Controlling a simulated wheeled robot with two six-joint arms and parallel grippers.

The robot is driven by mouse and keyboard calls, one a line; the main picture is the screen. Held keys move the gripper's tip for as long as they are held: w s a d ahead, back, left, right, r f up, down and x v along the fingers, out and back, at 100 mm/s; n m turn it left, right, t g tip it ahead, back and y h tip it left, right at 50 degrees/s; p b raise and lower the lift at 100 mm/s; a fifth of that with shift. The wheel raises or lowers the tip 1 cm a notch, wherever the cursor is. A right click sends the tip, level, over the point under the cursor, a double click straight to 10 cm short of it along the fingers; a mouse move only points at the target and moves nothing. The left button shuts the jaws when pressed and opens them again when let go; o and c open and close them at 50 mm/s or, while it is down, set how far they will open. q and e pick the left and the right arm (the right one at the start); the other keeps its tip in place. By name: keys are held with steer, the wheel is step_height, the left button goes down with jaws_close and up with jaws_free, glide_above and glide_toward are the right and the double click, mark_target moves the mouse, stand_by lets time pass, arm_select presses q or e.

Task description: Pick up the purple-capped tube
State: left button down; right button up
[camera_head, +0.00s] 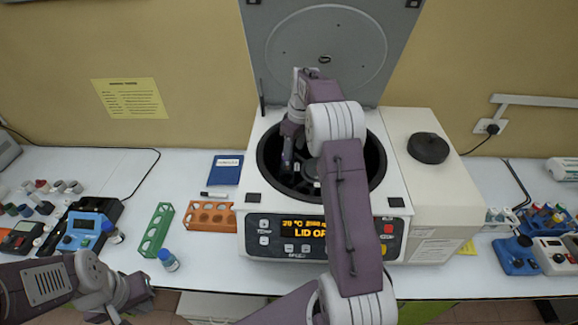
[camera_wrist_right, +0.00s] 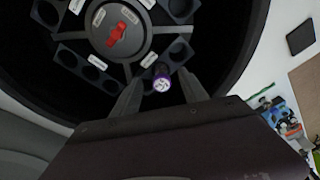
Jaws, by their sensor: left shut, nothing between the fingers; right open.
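The purple-capped tube (camera_wrist_right: 161,83) shows in the right wrist view, its cap toward the camera, at the rotor (camera_wrist_right: 115,32) of the open centrifuge (camera_head: 322,103). My right gripper (camera_wrist_right: 158,80) is open, with one finger on each side of the cap. In the head view, my right gripper (camera_head: 288,165) reaches down into the centrifuge bowl, and I cannot make out the tube there. My left gripper (camera_head: 135,298) is shut and empty, low at the left, in front of the table edge.
The raised lid (camera_head: 325,45) stands behind the bowl. Left of the centrifuge are an orange rack (camera_head: 210,217), a green rack (camera_head: 156,230) and a blue-capped bottle (camera_head: 168,260). A white unit with a black knob (camera_head: 428,148) adjoins the right side.

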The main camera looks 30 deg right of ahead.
mark_target(287, 166)
steer(key=w+f+p, duration=0.1)
steer(key=w+f, duration=0.1)
steer(key=w+a+f+p, duration=0.1)
steer(key=f, duration=0.1)
steer(key=shift+w+a+f, duration=0.15)
steer(key=shift+w+f, duration=0.1)
steer(key=shift+w, duration=0.15)
steer(key=shift+w+f+p, duration=0.1)
steer(key=shift+f+p, duration=0.25)
steer(key=shift+f, duration=0.4)
steer(key=shift+s+f, duration=0.25)
steer(key=shift+s, duration=0.35)
steer(key=shift+s+r, duration=0.1)
steer(key=shift+s, duration=0.15)
steer(key=shift+w+f, duration=0.25)
steer(key=shift+w, duration=0.25)
jaws_close()
arm_select(q)
steer(key=shift+w+a+r, duration=0.1)
steer(key=shift+w+r, duration=1)
steer(key=shift+r, duration=0.15)
arm_select(e)
steer(key=shift+s, duration=0.1)
